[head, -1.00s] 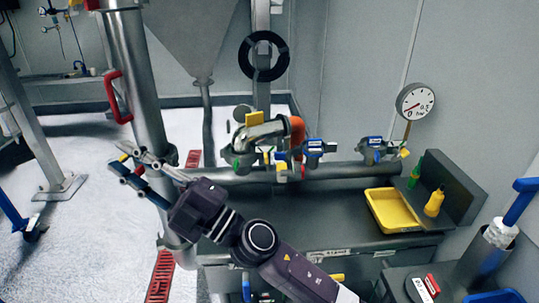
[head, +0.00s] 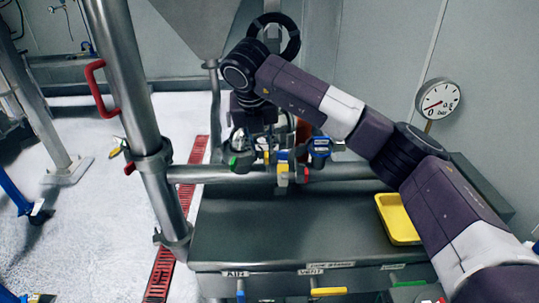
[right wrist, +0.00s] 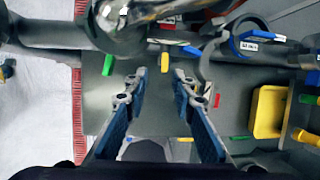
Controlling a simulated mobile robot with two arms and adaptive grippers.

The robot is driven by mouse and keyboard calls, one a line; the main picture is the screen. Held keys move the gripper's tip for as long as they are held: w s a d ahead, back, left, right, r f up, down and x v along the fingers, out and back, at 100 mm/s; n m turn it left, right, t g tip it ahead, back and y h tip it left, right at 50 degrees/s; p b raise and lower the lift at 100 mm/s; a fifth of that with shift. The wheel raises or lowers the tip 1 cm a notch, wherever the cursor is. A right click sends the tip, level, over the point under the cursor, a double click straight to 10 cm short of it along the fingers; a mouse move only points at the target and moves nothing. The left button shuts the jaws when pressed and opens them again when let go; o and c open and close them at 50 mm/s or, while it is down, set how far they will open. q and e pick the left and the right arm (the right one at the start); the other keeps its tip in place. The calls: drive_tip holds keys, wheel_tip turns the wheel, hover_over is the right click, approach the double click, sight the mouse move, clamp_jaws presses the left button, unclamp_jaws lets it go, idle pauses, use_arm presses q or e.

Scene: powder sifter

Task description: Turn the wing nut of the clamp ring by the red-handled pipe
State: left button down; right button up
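The tall steel pipe (head: 123,70) with the red handle (head: 102,88) stands at the left of the head view. A clamp ring (head: 153,160) sits around it below the handle. A small coloured piece (head: 118,149) sticks out at the ring's left; I cannot tell whether it is the wing nut. My right gripper (head: 256,138) is well to the right of the ring, pointing down over the valves, partly hidden by its own wrist. In the right wrist view my right gripper (right wrist: 160,75) is open with nothing between its fingers. My left gripper is out of view.
Valves with blue handles (head: 320,148) sit along a horizontal pipe (head: 225,174) behind the dark bench (head: 285,225). A yellow tray (head: 396,218) lies at the bench's right. A pressure gauge (head: 438,99) is on the wall. The floor left of the red grating (head: 162,270) is mostly clear.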

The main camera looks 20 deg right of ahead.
sight(266, 156)
drive_tip(key=shift+d, duration=0.45)
drive_tip(key=p+x, duration=0.2)
drive_tip(key=x, duration=0.4)
drive_tip(key=shift+w+d+f+p, duration=0.1)
drive_tip(key=shift+w+f+p, duration=0.2)
drive_tip(key=shift+f, duration=0.3)
drive_tip(key=shift+s, duration=0.1)
clamp_jaws()
